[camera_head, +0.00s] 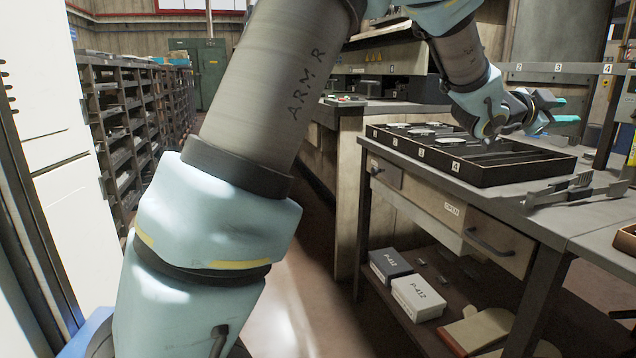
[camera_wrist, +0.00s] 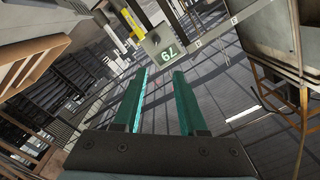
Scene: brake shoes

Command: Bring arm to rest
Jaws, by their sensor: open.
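My arm (camera_head: 235,130) crosses the left and middle of the head view and bends over at the top toward the workbench. My gripper (camera_head: 562,110) is at the upper right, above the far right part of the black compartment tray. Its teal fingers point to the right. In the wrist view my gripper (camera_wrist: 165,80) shows two teal fingers spread apart with nothing between them. The wrist view looks out across the room, tilted, not down at the bench.
The black tray (camera_head: 520,172) with numbered compartments sits on the workbench (camera_head: 480,200); some compartments hold flat parts. A grey metal tool (camera_head: 575,190) lies at right. Boxes marked P-412 (camera_head: 418,297) stand on the lower shelf. A parts rack (camera_head: 125,120) stands at left.

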